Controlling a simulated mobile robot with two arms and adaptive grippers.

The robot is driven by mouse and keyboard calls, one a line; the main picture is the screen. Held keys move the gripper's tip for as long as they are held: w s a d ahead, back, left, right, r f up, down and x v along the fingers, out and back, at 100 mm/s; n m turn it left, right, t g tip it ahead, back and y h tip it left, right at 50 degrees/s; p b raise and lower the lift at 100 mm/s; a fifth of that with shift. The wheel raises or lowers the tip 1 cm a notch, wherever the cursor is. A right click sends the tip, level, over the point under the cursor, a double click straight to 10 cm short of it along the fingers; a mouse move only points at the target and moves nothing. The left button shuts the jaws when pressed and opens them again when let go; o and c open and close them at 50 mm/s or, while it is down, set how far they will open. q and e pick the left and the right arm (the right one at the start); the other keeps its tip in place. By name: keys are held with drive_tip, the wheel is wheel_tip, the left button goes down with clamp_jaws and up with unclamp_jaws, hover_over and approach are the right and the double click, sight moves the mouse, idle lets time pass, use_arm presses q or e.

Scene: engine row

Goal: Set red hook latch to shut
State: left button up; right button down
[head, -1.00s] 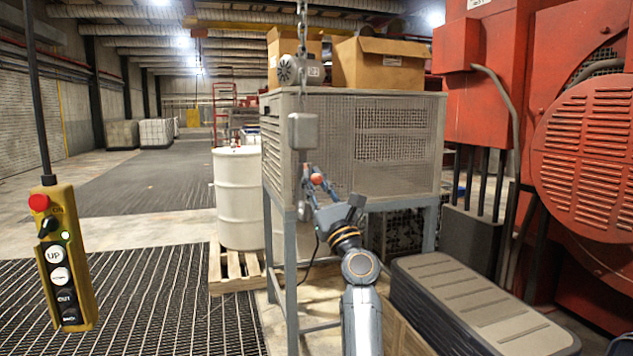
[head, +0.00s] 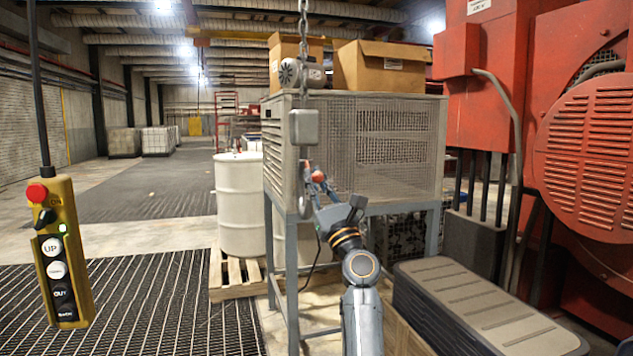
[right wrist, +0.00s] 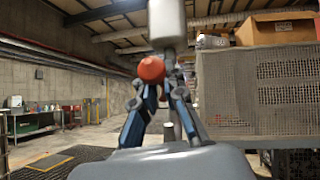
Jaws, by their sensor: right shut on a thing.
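A grey hook block (head: 304,127) hangs on a chain in front of the mesh cabinet, with a grey hook (head: 304,205) below it. The red latch knob (head: 318,176) is beside the hook's upper part, and also shows in the right wrist view (right wrist: 151,69). My right gripper (head: 317,183) reaches up to it from below right. In the right wrist view its blue fingers (right wrist: 160,94) are closed in at the red knob. They partly hide the hook behind them. The exact latch position is too small to tell. My left gripper is not in view.
A mesh cabinet (head: 345,150) with cardboard boxes (head: 382,65) on top stands close behind the hook. A yellow pendant (head: 62,255) hangs at the left. A white drum (head: 240,200) stands behind on a pallet. Red machinery (head: 590,150) fills the right. The left floor is open.

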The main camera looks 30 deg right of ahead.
drive_tip(key=shift+w+a+f, duration=0.1)
drive_tip(key=shift+a, duration=0.05)
idle(0.5)
drive_tip(key=c, duration=1.2)
unclamp_jaws()
drive_tip(key=shift+w+a, duration=0.1)
drive_tip(key=shift+w, duration=0.05)
drive_tip(key=v, duration=0.8)
